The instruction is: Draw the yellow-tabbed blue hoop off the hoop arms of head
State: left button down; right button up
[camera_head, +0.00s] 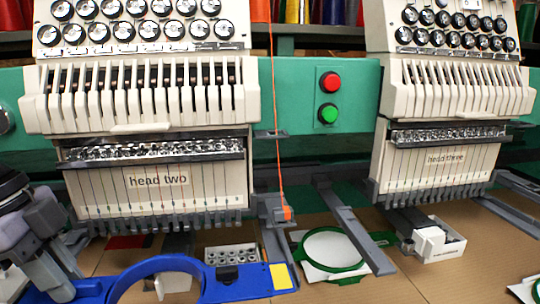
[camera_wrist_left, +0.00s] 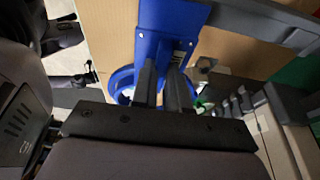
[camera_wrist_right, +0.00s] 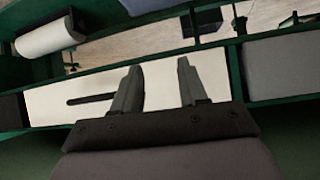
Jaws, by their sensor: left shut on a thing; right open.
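The blue hoop (camera_head: 240,289) with its yellow tab (camera_head: 281,276) lies at the lower front of head two (camera_head: 157,180) in the head view. My left gripper (camera_head: 62,284) is at its left end. In the left wrist view, my left gripper (camera_wrist_left: 167,72) is shut on the blue hoop (camera_wrist_left: 166,20). The yellow tab is close to the front of a grey hoop arm (camera_head: 274,238); I cannot tell whether they touch. The hoop's lower part is cut off by the picture edge. My right gripper (camera_wrist_right: 158,72) shows only in the right wrist view, open and empty.
A green hoop (camera_head: 363,238) with white fabric lies right of the blue hoop, partly under a slanting grey arm (camera_head: 350,222). A small white box (camera_head: 232,255) sits behind the blue hoop. An orange thread (camera_head: 276,110) hangs beside head two. Head three (camera_head: 445,158) stands right.

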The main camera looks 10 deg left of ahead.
pick_arm(q)
jog(key=s+d+b, duration=0.2)
jog(key=s, duration=0.3)
jog(key=shift+s, duration=0.4)
jog(key=shift+a+r, duration=0.1)
